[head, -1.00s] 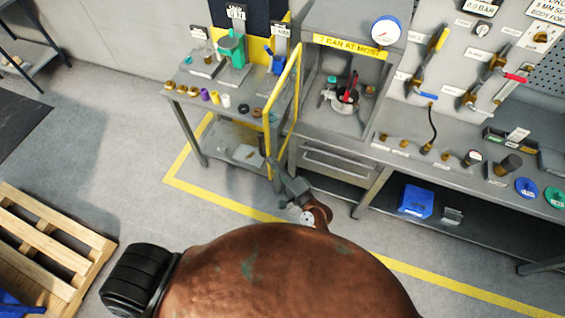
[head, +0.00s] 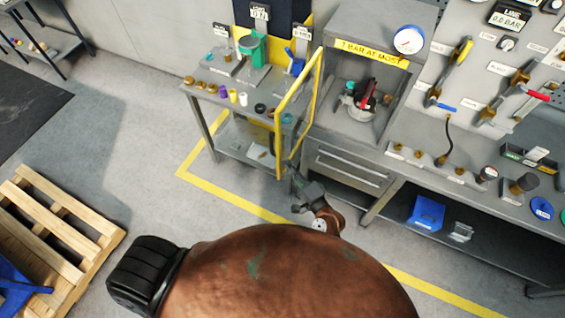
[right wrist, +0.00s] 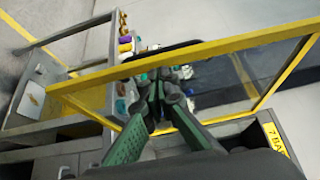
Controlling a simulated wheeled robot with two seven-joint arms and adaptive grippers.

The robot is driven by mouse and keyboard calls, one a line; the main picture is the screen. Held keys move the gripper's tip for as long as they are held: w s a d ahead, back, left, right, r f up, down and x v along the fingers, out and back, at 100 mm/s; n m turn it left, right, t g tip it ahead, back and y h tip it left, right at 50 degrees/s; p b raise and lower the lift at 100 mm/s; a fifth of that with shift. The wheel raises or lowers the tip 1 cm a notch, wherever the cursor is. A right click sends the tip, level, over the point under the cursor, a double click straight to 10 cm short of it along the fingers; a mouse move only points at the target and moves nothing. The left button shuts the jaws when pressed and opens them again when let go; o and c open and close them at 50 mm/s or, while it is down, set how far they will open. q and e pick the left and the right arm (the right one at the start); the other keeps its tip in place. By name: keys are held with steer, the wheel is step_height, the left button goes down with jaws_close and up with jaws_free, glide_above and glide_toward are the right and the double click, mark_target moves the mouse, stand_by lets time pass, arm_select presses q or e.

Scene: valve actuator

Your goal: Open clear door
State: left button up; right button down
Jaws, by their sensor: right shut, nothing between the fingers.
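The clear door has a yellow frame (head: 279,140) and stands swung out from the left side of the grey cabinet (head: 375,25). The cabinet's front opening is uncovered, and a valve device with a red lever (head: 367,92) shows inside. My right gripper (head: 298,182) is shut and empty, close to the lower front corner of the door frame. In the right wrist view, the yellow frame (right wrist: 215,48) crosses the picture close to the shut fingertips (right wrist: 163,78). I cannot tell whether they touch the door. My left gripper is out of view.
A side table (head: 215,105) with small parts and a green press stands behind the door. A workbench (head: 440,185) with fittings, gauges and bins extends right. A wooden pallet (head: 60,215) lies at left. The floor between pallet and table is clear.

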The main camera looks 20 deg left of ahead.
steer(key=s+d+b, duration=0.1)
steer(key=s+d, duration=0.1)
steer(key=s, duration=0.8)
steer(key=shift+d, duration=0.2)
steer(key=shift+f, duration=0.1)
steer(key=w+d+f+n+g+h+b, duration=0.1)
steer(key=d+f+h+b, duration=0.3)
steer(key=f, duration=0.9)
steer(key=w+d+f+n+h+b, duration=0.1)
steer(key=d+f, duration=0.6)
steer(key=f, duration=0.6)
steer(key=s+d+f+n+g+h+b, duration=0.1)
steer(key=s+d+f+h+b, duration=0.15)
steer(key=d+f, duration=0.55)
steer(key=s+d+f+n+g+h+b, duration=0.1)
steer(key=s+d+f+h, duration=0.3)
steer(key=f, duration=0.9)
steer(key=s+d+f+n+g+h+b, duration=0.2)
steer(key=s+d+f+n+g+b, duration=0.3)
steer(key=s+d+f, duration=1.6)
steer(key=s+d+f+b, duration=0.1)
steer(key=s+d+f, duration=0.2)
steer(key=s, duration=0.2)
steer(key=s+d+f+g+h+b, duration=0.1)
steer(key=s+d+f+b, duration=0.1)
steer(key=s, duration=0.4)
steer(key=shift+s+d+f+g, duration=0.2)
steer(key=shift+d+f+g, duration=0.1)
steer(key=shift+d+f, duration=0.15)
